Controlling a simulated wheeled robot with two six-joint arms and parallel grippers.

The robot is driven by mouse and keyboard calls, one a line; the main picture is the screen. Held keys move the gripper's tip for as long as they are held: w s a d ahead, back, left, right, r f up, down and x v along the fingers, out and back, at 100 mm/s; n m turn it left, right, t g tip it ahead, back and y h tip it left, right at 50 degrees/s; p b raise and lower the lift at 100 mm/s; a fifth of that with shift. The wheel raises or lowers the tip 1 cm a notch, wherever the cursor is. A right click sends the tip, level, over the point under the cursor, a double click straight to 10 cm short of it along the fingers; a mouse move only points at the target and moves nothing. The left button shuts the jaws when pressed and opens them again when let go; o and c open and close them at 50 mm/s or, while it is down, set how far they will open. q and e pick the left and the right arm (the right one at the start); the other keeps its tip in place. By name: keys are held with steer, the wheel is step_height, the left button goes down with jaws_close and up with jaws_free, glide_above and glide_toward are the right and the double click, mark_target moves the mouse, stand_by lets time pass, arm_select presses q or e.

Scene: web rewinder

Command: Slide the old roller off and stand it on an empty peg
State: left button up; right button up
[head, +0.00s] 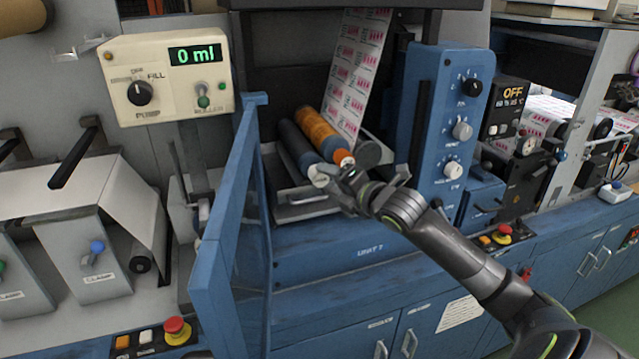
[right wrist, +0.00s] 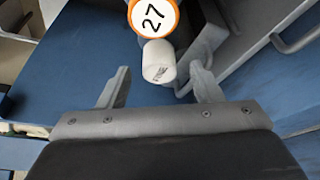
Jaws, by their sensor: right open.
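An orange roller (head: 318,131) lies in the open bay of the blue machine. In the right wrist view its end is a white disc with an orange rim (right wrist: 153,14), marked 27. A white cylindrical stub (right wrist: 158,62) shows just below that disc, between and slightly beyond the fingers. A dark roller (head: 296,143) with a white end lies left of the orange one. My right gripper (head: 372,181) is open and empty in front of the roller ends; it also shows in the right wrist view (right wrist: 160,88). I cannot pick out an empty peg. My left gripper is out of view.
A blue guard door (head: 228,215) stands open left of the bay. A blue control column (head: 450,130) with knobs bounds it on the right. A metal tray (head: 302,205) lies below the rollers. Printed web (head: 357,70) hangs behind. A pump box (head: 165,78) reads 0 ml.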

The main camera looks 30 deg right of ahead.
mark_target(325, 179)
steer(key=w, duration=0.1)
steer(key=w+b, duration=0.1)
steer(key=w, duration=0.1)
steer(key=shift+a+f+b, duration=0.2)
steer(key=shift+f+b, duration=0.1)
steer(key=shift+f, duration=0.05)
steer(key=shift+w+a+f+b, duration=0.1)
steer(key=shift+w+b, duration=0.3)
steer(key=shift+w, duration=0.75)
steer(key=c, duration=1)
steer(key=shift+c, duration=0.3)
steer(key=shift+s+a+p, duration=0.25)
steer(key=shift+s+p, duration=0.25)
steer(key=shift+s, duration=0.6)
steer(key=shift+s+a+p, duration=0.3)
steer(key=shift+s+p, duration=0.2)
steer(key=shift+s, duration=0.65)
steer(key=shift+s+a+p, duration=0.25)
steer(key=shift+s+p, duration=0.25)
steer(key=shift+s, duration=0.6)
steer(key=s+a+p, duration=0.2)
steer(key=s+p, duration=0.1)
steer(key=s, duration=0.5)
